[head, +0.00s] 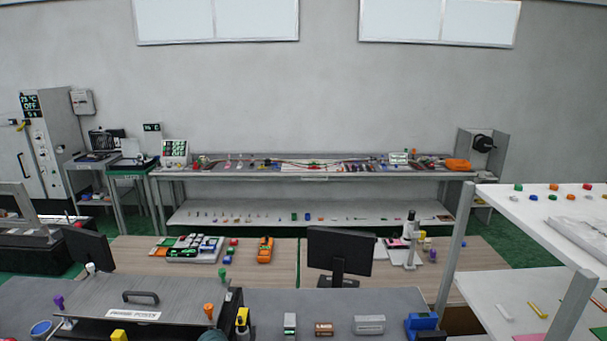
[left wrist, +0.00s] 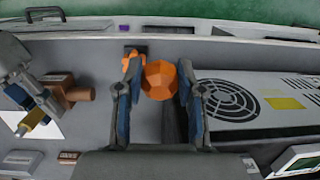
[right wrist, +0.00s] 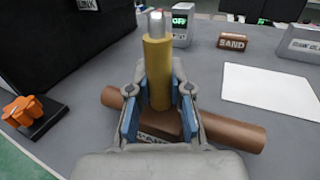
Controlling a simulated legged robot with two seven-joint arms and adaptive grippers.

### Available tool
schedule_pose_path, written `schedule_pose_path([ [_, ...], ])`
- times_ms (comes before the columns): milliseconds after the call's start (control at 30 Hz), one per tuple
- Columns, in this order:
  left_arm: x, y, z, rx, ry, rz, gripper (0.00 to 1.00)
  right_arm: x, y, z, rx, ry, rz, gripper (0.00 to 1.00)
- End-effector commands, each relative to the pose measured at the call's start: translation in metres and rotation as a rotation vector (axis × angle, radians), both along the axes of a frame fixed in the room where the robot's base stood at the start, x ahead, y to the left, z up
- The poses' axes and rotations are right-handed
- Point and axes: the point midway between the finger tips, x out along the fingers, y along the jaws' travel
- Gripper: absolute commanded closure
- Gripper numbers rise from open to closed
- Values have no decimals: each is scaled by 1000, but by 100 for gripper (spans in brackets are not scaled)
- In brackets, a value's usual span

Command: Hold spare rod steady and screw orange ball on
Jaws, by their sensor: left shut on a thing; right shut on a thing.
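The orange ball (left wrist: 160,80) is faceted and sits between the fingers of my left gripper (left wrist: 160,92), which is shut on it. The spare rod (right wrist: 157,75) is a yellow cylinder with a silver tip, pointing up and away in the right wrist view. My right gripper (right wrist: 158,105) is shut around its lower part. My right gripper and the rod's yellow part (left wrist: 32,122) also show at the left of the left wrist view. The ball and rod are apart. Neither gripper can be made out in the head view.
A brown cylinder (right wrist: 232,132) lies behind the rod on a labelled block. An orange piece on a black base (right wrist: 45,122) stands at left. A white sheet (right wrist: 270,90), a SAND block (right wrist: 232,41) and a fan-grilled case (left wrist: 255,98) are nearby. Grey tabletop between them is clear.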

Motion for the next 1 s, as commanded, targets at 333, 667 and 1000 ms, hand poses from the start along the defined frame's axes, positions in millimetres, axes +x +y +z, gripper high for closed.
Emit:
schedule_pose_path([
  [333, 0, 0, 0, 0, 0, 0, 83, 0, 0, -1, -1, 2, 0, 100],
  [667, 6, -8, 3, -3, -7, 17, 83, 0, 0, -1, -1, 2, 0, 100],
  [1000, 63, -121, 52, -9, -80, 300, 83, 0, -1, -1, 0, 2, 0, 100],
])
